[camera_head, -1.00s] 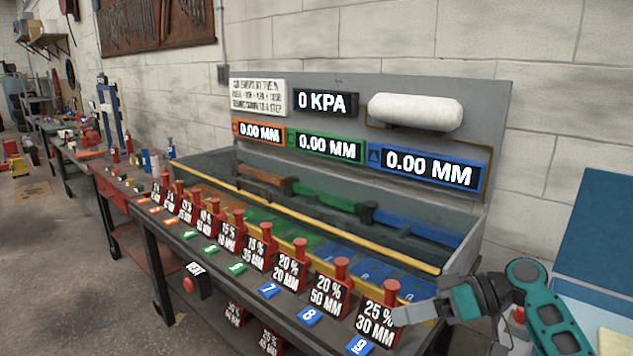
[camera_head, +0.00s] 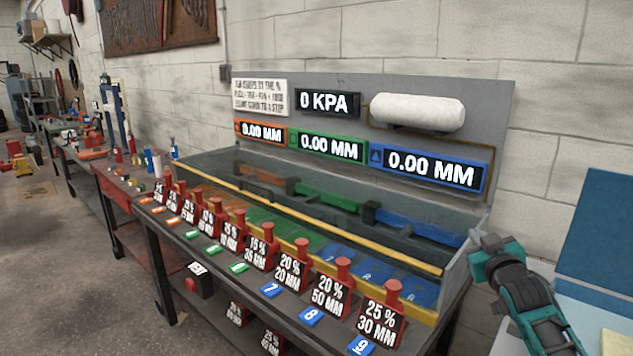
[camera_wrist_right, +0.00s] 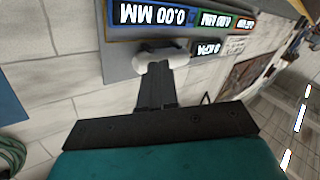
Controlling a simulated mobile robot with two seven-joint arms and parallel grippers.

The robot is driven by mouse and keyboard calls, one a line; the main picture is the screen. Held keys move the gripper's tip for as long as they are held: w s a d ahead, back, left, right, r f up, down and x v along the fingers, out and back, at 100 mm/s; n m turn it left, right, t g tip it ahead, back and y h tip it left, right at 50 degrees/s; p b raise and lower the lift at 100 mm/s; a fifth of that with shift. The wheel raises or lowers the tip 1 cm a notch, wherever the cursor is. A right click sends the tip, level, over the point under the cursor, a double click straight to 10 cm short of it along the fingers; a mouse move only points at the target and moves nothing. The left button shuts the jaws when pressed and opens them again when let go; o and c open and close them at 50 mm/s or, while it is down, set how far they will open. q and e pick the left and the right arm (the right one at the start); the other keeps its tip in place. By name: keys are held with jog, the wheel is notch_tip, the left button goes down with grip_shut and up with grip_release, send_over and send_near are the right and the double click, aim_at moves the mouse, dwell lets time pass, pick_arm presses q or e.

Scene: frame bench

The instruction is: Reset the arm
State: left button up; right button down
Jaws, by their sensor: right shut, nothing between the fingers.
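My right arm comes in at the right edge of the head view. Its gripper (camera_head: 476,238) is raised beside the right end of the bench, clear of the red blocks. In the right wrist view the two dark fingers (camera_wrist_right: 157,88) are together with nothing between them. They point toward the wall and the panel. My left gripper is not in view.
A bench panel carries a 0 KPA display (camera_head: 328,103), several 0.00 MM displays and a white cylinder (camera_head: 417,112). A row of red labelled blocks (camera_head: 380,318) lines the front edge, with a reset button (camera_head: 190,284) below. A blue board (camera_head: 603,235) stands at right.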

jog(key=s+a+f+g+y, duration=0.15)
jog(key=s+a+f, duration=0.25)
jog(key=s+f, duration=0.4)
jog(key=s+a+f+g+y, duration=0.1)
jog(key=s+a+f+g, duration=0.1)
jog(key=s+a+f, duration=0.6)
jog(key=s+a+f+g, duration=0.1)
jog(key=s+f, duration=0.2)
jog(key=s, duration=0.3)
jog(key=s+a+f+g, duration=0.1)
jog(key=s+f, duration=0.3)
jog(key=s, duration=0.3)
jog(key=s+a+f+g+y, duration=0.1)
jog(key=s+a+f, duration=0.1)
jog(key=s+f, duration=0.2)
jog(key=s, duration=0.3)
jog(key=shift+s+f, duration=0.25)
jog(key=shift+m, duration=0.3)
